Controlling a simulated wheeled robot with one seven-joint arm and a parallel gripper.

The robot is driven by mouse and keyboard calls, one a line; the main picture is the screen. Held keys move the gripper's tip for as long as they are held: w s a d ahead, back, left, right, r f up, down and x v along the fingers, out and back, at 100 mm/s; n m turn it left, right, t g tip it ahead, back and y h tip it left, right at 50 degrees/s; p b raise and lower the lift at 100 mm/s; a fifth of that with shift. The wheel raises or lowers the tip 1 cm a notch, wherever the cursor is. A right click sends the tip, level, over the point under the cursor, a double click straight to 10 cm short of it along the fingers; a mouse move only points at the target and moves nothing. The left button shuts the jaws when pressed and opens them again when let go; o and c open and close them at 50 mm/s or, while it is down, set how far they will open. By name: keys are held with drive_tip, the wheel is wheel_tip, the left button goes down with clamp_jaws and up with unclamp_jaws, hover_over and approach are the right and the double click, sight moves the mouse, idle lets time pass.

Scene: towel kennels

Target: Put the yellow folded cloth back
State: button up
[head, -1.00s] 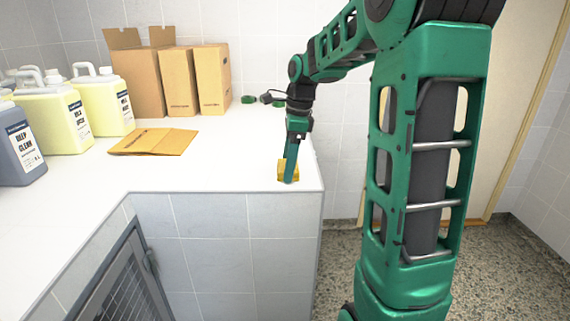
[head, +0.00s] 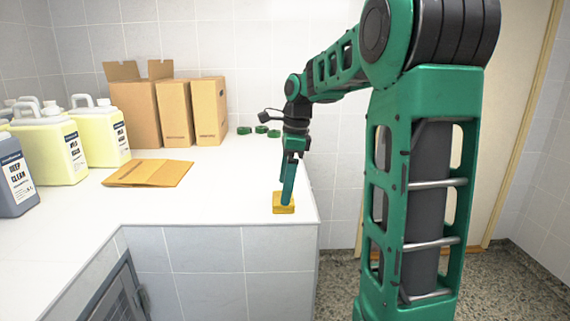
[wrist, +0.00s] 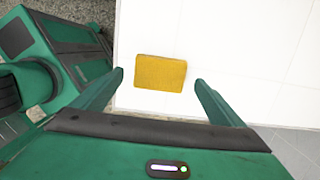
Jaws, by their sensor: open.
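The yellow folded cloth (head: 284,208) lies flat on the white counter near its front right corner. In the wrist view the cloth (wrist: 160,73) is a small block on the bare counter, between and just beyond the fingertips. My gripper (head: 287,190) is above the cloth, pointing down. In the wrist view my gripper (wrist: 158,77) shows two green fingers spread wide with nothing between them. The fingers look clear of the cloth.
The white counter (head: 230,178) is clear around the cloth. A flat brown cardboard piece (head: 148,173) lies to the left. Jugs (head: 100,137), cardboard boxes (head: 210,110) and green round items (head: 262,129) stand further back. The counter's front and right edges are close to the cloth.

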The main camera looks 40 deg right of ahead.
wheel_tip(320, 180, up, 8)
drive_tip(key=d, duration=0.1)
drive_tip(key=shift+s, duration=0.4)
drive_tip(key=s+a+f+n, duration=0.1)
drive_tip(key=s+f+n, duration=0.5)
drive_tip(key=s, duration=0.3)
drive_tip(key=s+a+f+n+h, duration=0.1)
drive_tip(key=s+a+f+n, duration=0.1)
drive_tip(key=s+f+n, duration=0.4)
drive_tip(key=s+a+f+n+g, duration=0.1)
drive_tip(key=s+f+n, duration=0.5)
drive_tip(key=s, duration=0.6)
drive_tip(key=shift+s+a, duration=0.2)
drive_tip(key=shift+a, duration=0.15)
